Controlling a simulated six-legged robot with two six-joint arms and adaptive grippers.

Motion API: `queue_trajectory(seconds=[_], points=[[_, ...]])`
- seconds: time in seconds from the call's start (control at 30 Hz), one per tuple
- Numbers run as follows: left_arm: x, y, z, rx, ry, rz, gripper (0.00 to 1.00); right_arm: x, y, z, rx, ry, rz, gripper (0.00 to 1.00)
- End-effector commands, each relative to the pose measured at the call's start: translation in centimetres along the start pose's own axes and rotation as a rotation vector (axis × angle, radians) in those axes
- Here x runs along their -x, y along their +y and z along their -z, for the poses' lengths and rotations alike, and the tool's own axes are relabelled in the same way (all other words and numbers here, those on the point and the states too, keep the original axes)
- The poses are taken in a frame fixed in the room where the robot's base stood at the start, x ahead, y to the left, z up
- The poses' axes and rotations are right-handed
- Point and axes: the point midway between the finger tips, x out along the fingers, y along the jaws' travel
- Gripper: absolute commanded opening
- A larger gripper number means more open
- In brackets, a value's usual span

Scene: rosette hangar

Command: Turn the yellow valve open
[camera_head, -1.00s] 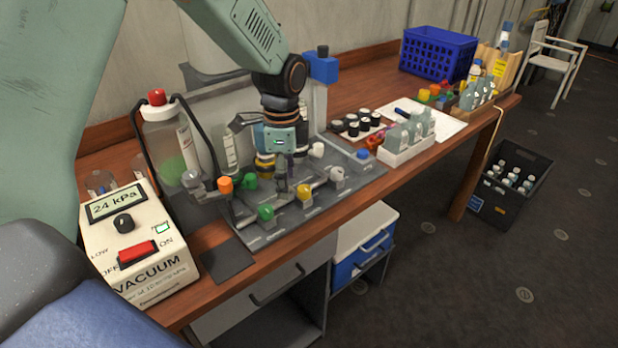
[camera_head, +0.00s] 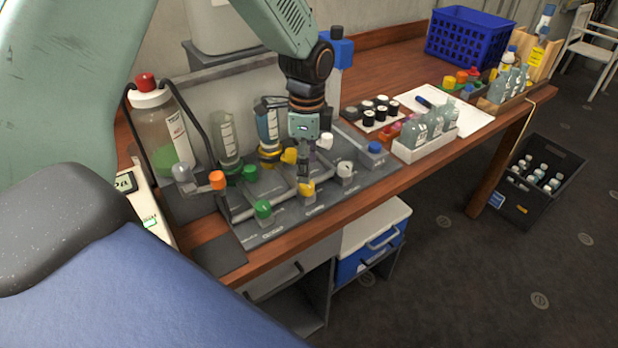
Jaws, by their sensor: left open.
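The manifold plate (camera_head: 335,192) on the bench carries two rows of coloured valve knobs. A yellow valve knob (camera_head: 306,189) is in the front row, between a green knob (camera_head: 263,209) and a white knob (camera_head: 345,169). Another yellow knob (camera_head: 289,156) is in the back row, left of my gripper. My left gripper (camera_head: 303,174) points down, open, with its fingers just above and behind the front yellow knob. I cannot tell whether they touch it. The wrist hides part of the back row. My right gripper is not in view.
An orange knob (camera_head: 217,180) and a clear bottle with a red cap (camera_head: 158,125) stand left of the gripper. A blue knob (camera_head: 375,147) and a white rack of bottles (camera_head: 428,146) are to the right. A blue crate (camera_head: 464,38) stands farther back.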

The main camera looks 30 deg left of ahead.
Motion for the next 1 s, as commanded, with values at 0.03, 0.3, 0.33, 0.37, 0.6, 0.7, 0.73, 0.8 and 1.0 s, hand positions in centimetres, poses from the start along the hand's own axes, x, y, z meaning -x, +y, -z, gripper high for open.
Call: queue_trajectory(seconds=[0.03,0.3,0.33,0.37,0.6,0.7,0.73,0.8,1.0], points=[[-1.1,0.1,-0.1,0.001,-0.001,-0.004,0.54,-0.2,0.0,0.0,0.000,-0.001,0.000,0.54],[-4.7,0.0,-0.1,0.001,0.000,-0.002,0.54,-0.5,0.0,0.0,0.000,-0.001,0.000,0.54],[-4.9,0.0,-0.1,0.000,0.000,-0.001,0.54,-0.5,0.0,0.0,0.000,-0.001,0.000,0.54],[-5.0,0.0,-0.1,0.000,0.000,-0.001,0.54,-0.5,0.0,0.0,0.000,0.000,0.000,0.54],[-5.5,-0.2,-0.1,0.001,0.000,-0.001,0.54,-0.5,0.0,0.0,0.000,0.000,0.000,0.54],[-5.5,-0.3,-0.1,0.001,0.000,-0.001,0.54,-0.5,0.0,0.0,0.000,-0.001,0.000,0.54],[-5.5,-0.3,0.0,0.001,0.000,-0.001,0.52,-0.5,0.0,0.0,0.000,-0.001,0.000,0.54],[-5.5,-0.3,0.0,0.001,0.000,-0.001,0.47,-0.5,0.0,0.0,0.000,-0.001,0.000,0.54],[-5.5,-0.3,0.0,0.000,0.000,-0.001,0.29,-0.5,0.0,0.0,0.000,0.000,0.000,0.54]])
